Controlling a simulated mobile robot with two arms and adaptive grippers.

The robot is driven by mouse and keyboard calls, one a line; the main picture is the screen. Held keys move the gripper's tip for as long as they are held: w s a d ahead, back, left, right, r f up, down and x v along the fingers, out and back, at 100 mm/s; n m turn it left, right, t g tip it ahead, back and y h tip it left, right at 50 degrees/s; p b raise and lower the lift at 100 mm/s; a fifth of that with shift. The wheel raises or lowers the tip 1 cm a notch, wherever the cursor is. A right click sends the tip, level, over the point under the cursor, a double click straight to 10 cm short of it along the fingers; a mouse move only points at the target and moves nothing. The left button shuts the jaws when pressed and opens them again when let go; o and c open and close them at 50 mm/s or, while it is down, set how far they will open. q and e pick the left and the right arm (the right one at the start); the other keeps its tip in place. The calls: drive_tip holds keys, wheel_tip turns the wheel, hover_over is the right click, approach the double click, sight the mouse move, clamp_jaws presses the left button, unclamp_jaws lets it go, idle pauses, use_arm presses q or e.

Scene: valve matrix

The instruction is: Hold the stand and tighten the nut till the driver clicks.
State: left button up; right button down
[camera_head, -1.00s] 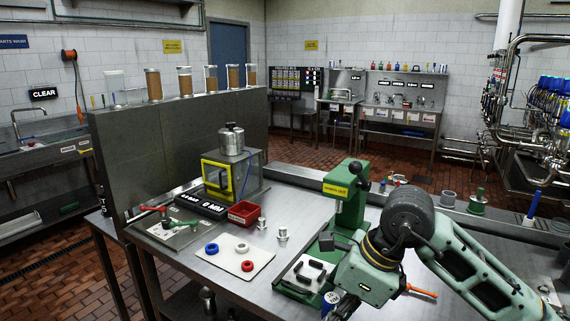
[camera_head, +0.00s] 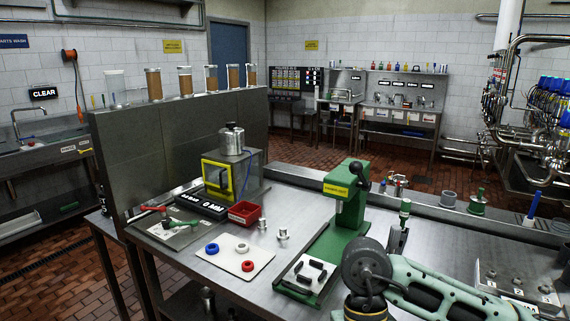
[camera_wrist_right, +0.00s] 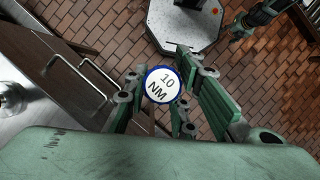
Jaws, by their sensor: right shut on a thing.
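My right gripper (camera_wrist_right: 158,100) is shut on the driver (camera_wrist_right: 162,85), whose round white end with a blue rim reads "10 NM". In the head view the right gripper is below the lower edge, and only its arm shows. A small, dark green gripper, probably my left one (camera_wrist_right: 237,31), shows at the top of the right wrist view. Its finger opening is too small to judge. A green press-like stand (camera_head: 345,210) with a yellow label stands on the steel table. Silver fittings (camera_head: 282,235) stand left of it. I cannot tell which piece is the task's nut.
A plate with numbered studs (camera_head: 515,285) lies at the right. A green-topped fitting (camera_head: 404,210) stands behind my arm. The wrist view shows the table edge and open brick floor.

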drive_tip(key=d+m, duration=0.1)
drive_tip(key=d, duration=0.5)
drive_tip(key=shift+w+d+f, duration=0.3)
drive_tip(key=shift+w, duration=0.05)
